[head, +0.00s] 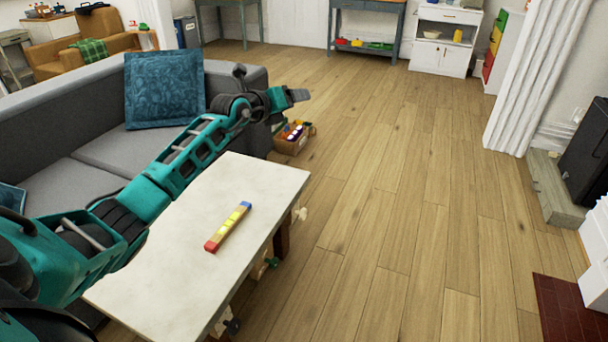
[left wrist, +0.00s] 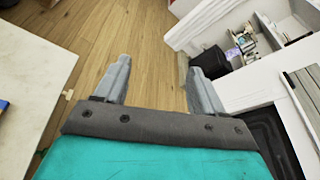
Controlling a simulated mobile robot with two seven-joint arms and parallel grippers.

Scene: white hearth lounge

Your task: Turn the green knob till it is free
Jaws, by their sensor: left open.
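A small green knob (head: 272,262) shows on the right side of the white-topped table (head: 180,275), below the top's edge. It is small and partly shaded, so its fit is hard to tell. A cream knob (head: 300,213) is farther along that side and a dark knob (head: 232,326) is nearer. My left gripper (head: 298,96) is high beyond the table's far end, well away from the green knob. In the left wrist view its two fingers (left wrist: 160,85) are apart with nothing between them. My right gripper is not in view.
A bar with red, yellow and blue parts (head: 228,227) lies on the tabletop. A grey sofa (head: 85,150) with a blue cushion (head: 164,88) stands left. A box of colourful things (head: 293,137) sits beyond the table. The wooden floor (head: 400,210) to the right is clear.

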